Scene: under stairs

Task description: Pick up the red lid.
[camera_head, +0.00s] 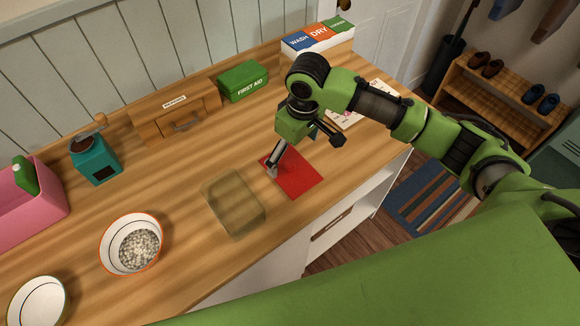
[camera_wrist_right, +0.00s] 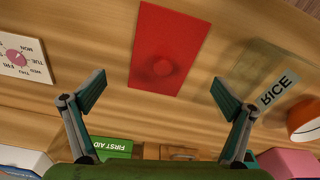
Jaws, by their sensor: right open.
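The red lid (camera_head: 300,180) is a flat red rectangle lying on the wooden counter near its front edge. The gripper and arm hide part of the lid's far side in the head view. My left gripper is not in view.
A clear box (camera_head: 234,204) labelled RICE in the wrist view stands just left of the lid. A bowl of pale grains (camera_head: 138,248) is further left. A green first aid box (camera_head: 243,82), a wooden drawer box (camera_head: 175,112) and a teal grinder (camera_head: 95,160) stand behind.

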